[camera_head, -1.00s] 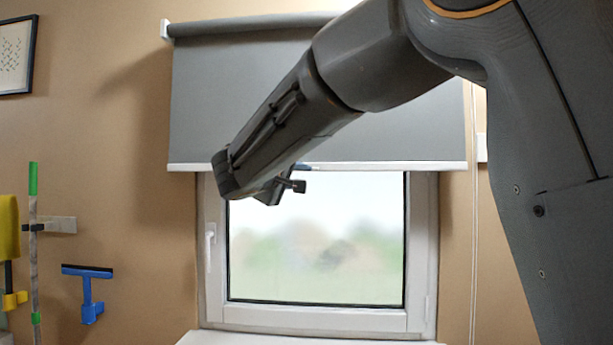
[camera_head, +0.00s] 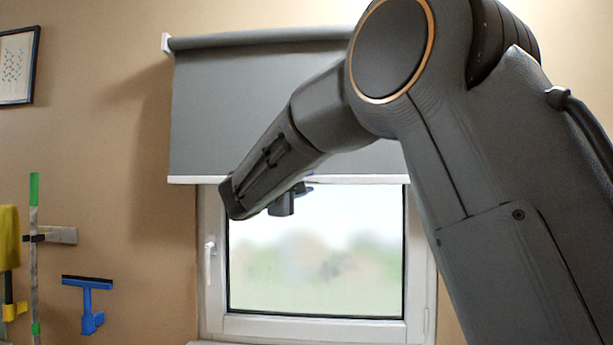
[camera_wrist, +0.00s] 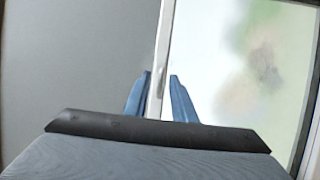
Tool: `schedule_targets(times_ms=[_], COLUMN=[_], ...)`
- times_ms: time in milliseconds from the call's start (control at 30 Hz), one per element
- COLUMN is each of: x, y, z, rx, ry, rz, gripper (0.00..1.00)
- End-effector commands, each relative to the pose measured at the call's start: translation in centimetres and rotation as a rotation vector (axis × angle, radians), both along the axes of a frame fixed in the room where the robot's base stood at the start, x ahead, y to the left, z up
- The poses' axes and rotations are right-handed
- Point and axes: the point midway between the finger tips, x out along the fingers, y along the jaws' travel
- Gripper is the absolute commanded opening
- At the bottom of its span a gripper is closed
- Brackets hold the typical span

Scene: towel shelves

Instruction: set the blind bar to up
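The grey roller blind (camera_head: 235,110) hangs over the upper part of the window. Its white bottom bar (camera_head: 205,180) lies level across the upper part of the glass, partly hidden behind my arm. My gripper (camera_wrist: 161,75) is at the bar. In the wrist view its two blue fingers stand on either side of the white bar (camera_wrist: 163,35), with a small gap between them. The fingers look open around the bar; contact is not clear. In the head view the fingers are mostly hidden by my wrist.
A window handle (camera_head: 210,260) is on the left of the window frame. A blue squeegee (camera_head: 89,300), a green-and-grey pole (camera_head: 34,250) and a yellow cloth (camera_head: 8,237) hang on the left wall. A picture (camera_head: 17,66) hangs above them.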

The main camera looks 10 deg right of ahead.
Motion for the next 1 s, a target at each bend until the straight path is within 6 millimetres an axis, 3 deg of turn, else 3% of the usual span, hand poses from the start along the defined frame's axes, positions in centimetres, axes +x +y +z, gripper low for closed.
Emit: schedule_targets(times_ms=[333,500,1000], x=[0.43,0.41,0.4], y=[-0.28,-0.29,-0.3], z=[0.01,0.02,0.04], rx=[0.001,0.001,0.0], ry=[-0.001,-0.001,0.0], rz=[0.001,0.001,0.0], gripper=[0.24,0.0,0.0])
